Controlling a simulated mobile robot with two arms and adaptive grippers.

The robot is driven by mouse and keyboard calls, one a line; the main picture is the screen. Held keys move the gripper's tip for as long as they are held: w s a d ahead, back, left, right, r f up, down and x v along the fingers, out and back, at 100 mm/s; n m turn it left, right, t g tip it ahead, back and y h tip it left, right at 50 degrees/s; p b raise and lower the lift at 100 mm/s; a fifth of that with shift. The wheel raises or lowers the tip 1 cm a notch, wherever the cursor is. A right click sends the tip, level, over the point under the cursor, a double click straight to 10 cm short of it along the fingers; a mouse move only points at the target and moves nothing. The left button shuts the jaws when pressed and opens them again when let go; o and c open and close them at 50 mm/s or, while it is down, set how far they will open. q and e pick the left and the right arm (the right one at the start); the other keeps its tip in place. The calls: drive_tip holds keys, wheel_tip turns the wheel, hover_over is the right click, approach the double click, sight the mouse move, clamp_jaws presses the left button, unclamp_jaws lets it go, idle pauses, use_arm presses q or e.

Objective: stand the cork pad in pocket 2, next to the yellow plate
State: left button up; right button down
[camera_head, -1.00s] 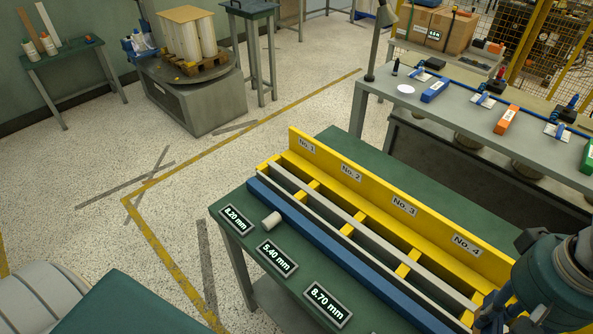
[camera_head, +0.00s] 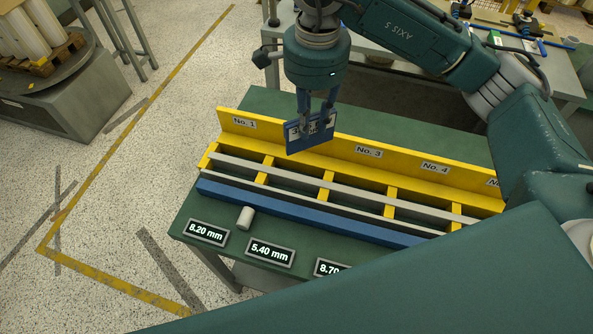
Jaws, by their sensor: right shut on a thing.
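My right gripper (camera_head: 316,122) is shut on a thin blue plate (camera_head: 296,146) with pale marks too small to read. It holds the plate upright above the pocket rack (camera_head: 262,196), in front of the yellow back wall (camera_head: 400,159) between the labels No. 1 and No. 3. The No. 2 label is hidden behind the plate. Pocket 2 (camera_head: 295,181), between two yellow dividers, looks empty. No cork-coloured pad shows, and no separate yellow plate stands in the visible pockets. My left gripper is out of view.
A small pale cylinder (camera_head: 245,217) stands on the green table (camera_head: 185,215) in front of the rack. Displays reading 8.20 mm (camera_head: 206,233) and 5.40 mm (camera_head: 269,253) lie along the front edge. A grey bench stands behind.

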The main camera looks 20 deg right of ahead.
sight(297, 148)
drive_tip(key=w+a+r+m+p, duration=0.15)
drive_tip(key=w+m, duration=0.25)
drive_tip(key=m, duration=0.4)
drive_tip(key=f+p, duration=0.2)
drive_tip(key=f, duration=0.7)
drive_tip(key=f+p, duration=0.2)
drive_tip(key=f, duration=0.7)
drive_tip(key=shift+s+a, duration=0.15)
drive_tip(key=shift+s, duration=0.05)
drive_tip(key=shift+f, duration=0.35)
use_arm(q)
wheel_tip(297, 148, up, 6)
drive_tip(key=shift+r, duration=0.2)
use_arm(e)
drive_tip(key=shift+f, duration=0.1)
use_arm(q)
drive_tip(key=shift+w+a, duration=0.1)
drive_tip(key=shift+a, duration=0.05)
